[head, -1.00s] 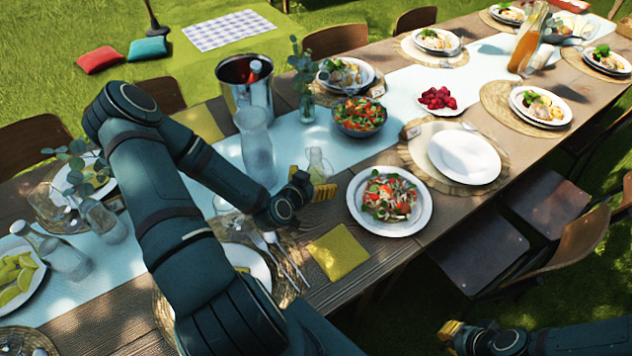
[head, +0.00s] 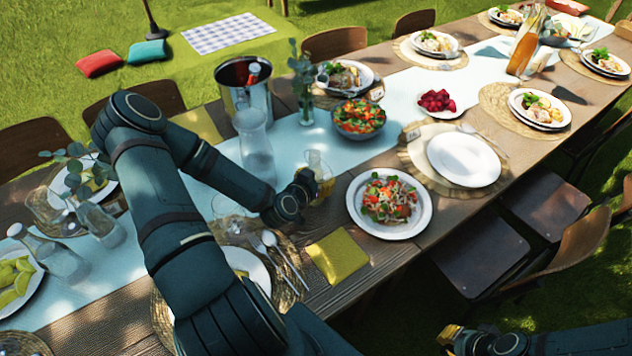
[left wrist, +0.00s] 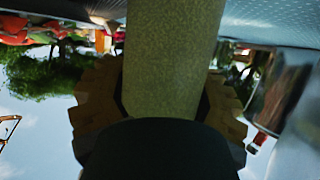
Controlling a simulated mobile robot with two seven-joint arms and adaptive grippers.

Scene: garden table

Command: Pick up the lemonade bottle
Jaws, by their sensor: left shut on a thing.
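The lemonade bottle (head: 317,164) is a small clear glass vessel with pale yellowish contents. It stands near the middle of the table, partly hidden by my left gripper (head: 314,184). My left gripper is shut on it from the near left side. In the left wrist view the bottle (left wrist: 168,70) is a pale yellow-green upright column between the two ridged fingers (left wrist: 165,110). I cannot tell whether its base touches the table. My right gripper (head: 450,333) is low at the bottom right, away from the table; its finger opening is unclear.
A glass carafe (head: 257,150) and a steel bucket (head: 262,98) stand just behind and left. A salad plate (head: 355,215) is close on the right, with a salad bowl (head: 345,132) behind. A yellow napkin (head: 338,255) and cutlery (head: 285,262) lie in front. An orange bottle (head: 524,50) stands far right.

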